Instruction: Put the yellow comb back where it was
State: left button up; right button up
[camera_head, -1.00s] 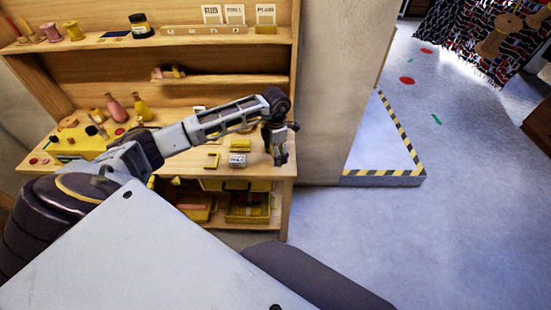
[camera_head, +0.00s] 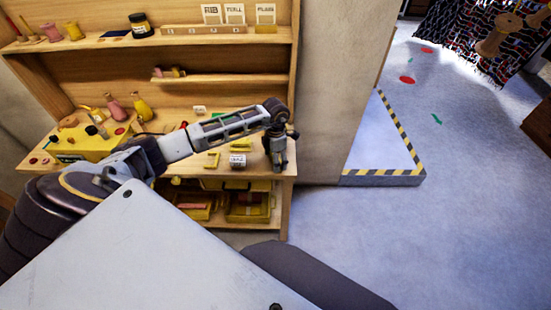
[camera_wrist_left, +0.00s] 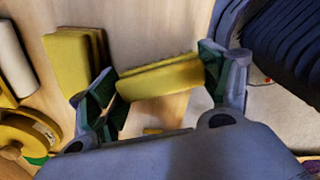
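My left gripper (camera_head: 278,165) hangs over the right end of the wooden worktop, pointing down. In the left wrist view its fingers (camera_wrist_left: 160,90) are wide apart. A yellow bar (camera_wrist_left: 160,76), which may be the comb, spans the gap between them. Its ends are close to both fingertips; I cannot tell whether they are gripped. My right gripper is not in view.
A yellow stack (camera_wrist_left: 72,60) lies left of the fingers. A white block (camera_head: 238,160) and a yellow piece (camera_head: 212,160) lie on the worktop (camera_head: 262,170). A small shelf (camera_head: 220,79) is above. Bottles and a yellow box (camera_head: 85,145) stand at left.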

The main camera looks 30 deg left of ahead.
pick_arm(q)
jog(key=shift+o, duration=0.9)
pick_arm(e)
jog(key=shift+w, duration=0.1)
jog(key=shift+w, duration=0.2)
pick_arm(q)
jog(key=shift+r, duration=0.1)
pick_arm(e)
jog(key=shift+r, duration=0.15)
